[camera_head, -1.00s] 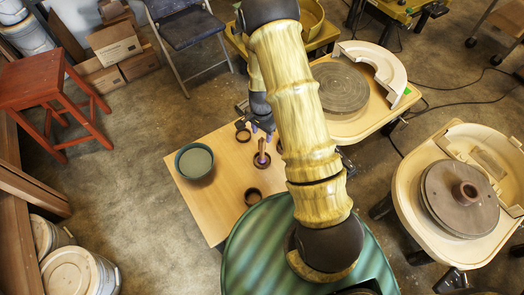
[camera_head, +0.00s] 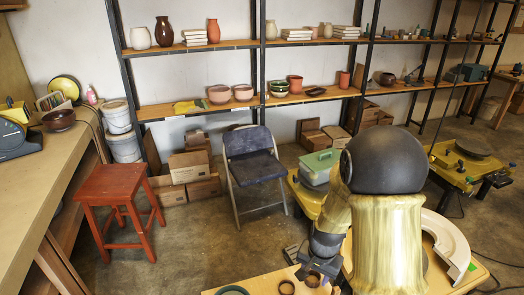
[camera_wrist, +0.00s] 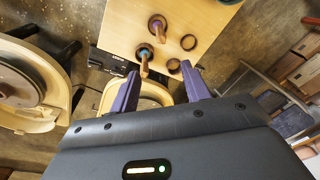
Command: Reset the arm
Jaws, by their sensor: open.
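My gripper (camera_head: 318,270) is open and empty in the wrist view (camera_wrist: 160,80), with its two purple fingers spread apart. It hangs over the far edge of a small wooden table (camera_head: 255,285). In the wrist view, the tabletop (camera_wrist: 118,20) carries several dark rings, one of them (camera_wrist: 188,42) bare. Two wooden pegs stand at rings, one purple-tipped (camera_wrist: 158,25) and one with a teal part (camera_wrist: 144,66). A dark teal bowl (camera_head: 232,291) is cut off at the bottom of the head view. My raised arm hides part of the table.
A red stool (camera_head: 118,195) and a folding chair (camera_head: 250,160) stand behind the table. Pottery wheels are to the right, one with a pale splash pan (camera_head: 447,240). Shelves (camera_head: 200,105) with pots line the back wall. Floor is clear between stool and table.

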